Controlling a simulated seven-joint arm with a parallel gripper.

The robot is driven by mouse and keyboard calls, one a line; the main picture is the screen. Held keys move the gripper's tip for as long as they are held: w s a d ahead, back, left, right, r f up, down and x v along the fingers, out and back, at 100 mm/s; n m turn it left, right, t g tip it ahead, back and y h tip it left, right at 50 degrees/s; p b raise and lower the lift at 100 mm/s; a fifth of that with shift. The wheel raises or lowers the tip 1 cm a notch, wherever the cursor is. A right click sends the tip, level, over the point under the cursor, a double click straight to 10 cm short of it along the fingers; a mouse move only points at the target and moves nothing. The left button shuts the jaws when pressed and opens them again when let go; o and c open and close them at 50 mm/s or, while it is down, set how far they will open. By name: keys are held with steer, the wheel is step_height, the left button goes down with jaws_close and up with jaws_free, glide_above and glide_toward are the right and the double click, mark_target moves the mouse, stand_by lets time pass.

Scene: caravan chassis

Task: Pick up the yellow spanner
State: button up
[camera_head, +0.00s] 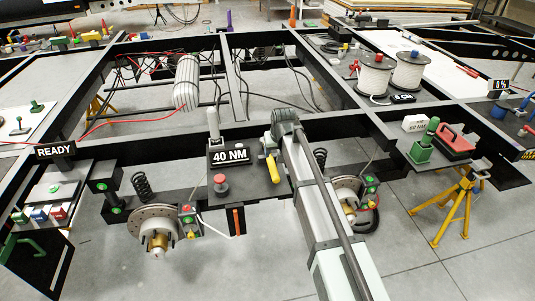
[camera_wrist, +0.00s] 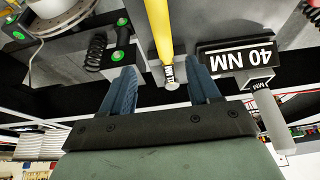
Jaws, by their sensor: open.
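The yellow spanner (camera_head: 272,169) is on the dark panel in the middle of the chassis, just right of the "40 NM" display (camera_head: 230,155). In the wrist view the spanner (camera_wrist: 160,32) has a yellow handle and a silver end that reaches between the fingertips. My gripper (camera_wrist: 163,82) is open, with one blue finger on each side of the silver end. A gap shows on both sides. In the head view my arm comes from the lower right, and the fingers are hard to make out beside the spanner.
A red button (camera_head: 220,181) sits on the panel left of the spanner. Brake discs (camera_head: 155,222) and coil springs hang at both sides. The "40 NM" display (camera_wrist: 240,60) is close to the right finger in the wrist view. Black chassis beams surround the panel.

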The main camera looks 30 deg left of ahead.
mark_target(272, 162)
steer(key=x, duration=0.8)
steer(key=shift+w+a+f, duration=0.25)
steer(key=shift+w+a, duration=0.05)
steer(key=shift+a, duration=0.05)
steer(key=shift+a+x, duration=0.15)
steer(key=shift+x, duration=1.2)
steer(key=shift+a+x, duration=0.2)
steer(key=shift+x, duration=1.1)
steer(key=shift+r, duration=0.15)
steer(key=shift+c, duration=0.3)
jaws_close()
